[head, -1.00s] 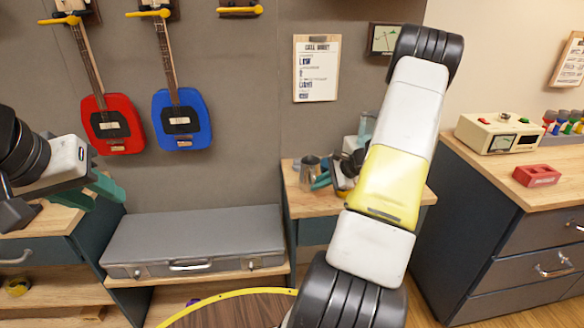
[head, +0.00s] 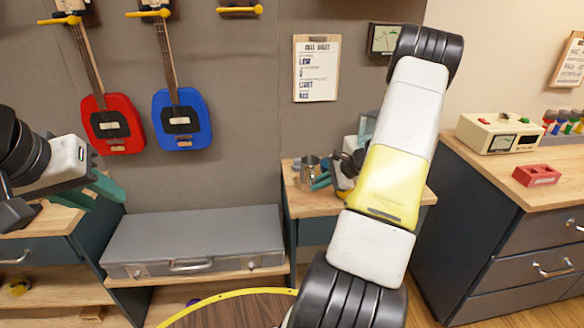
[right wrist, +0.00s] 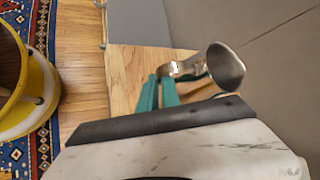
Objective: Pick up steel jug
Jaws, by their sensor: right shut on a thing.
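The steel jug (head: 308,168) is a small shiny metal vessel at the wooden side counter, left of my right arm in the head view. It also shows in the right wrist view (right wrist: 226,67), its mouth facing the camera. My right gripper (head: 321,182) has teal fingers and is shut on the jug's handle; the fingers also show in the right wrist view (right wrist: 172,82). I cannot tell whether the jug's base touches the counter. My left gripper (head: 108,188) is at the left, far from the jug; its finger gap is unclear.
The wooden counter (head: 298,207) carries other items partly hidden behind my right arm. A grey case (head: 195,240) lies to its left. A round table with a yellow rim (head: 220,296) is in front. At right, a bench holds a beige meter (head: 498,133) and red block (head: 537,175).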

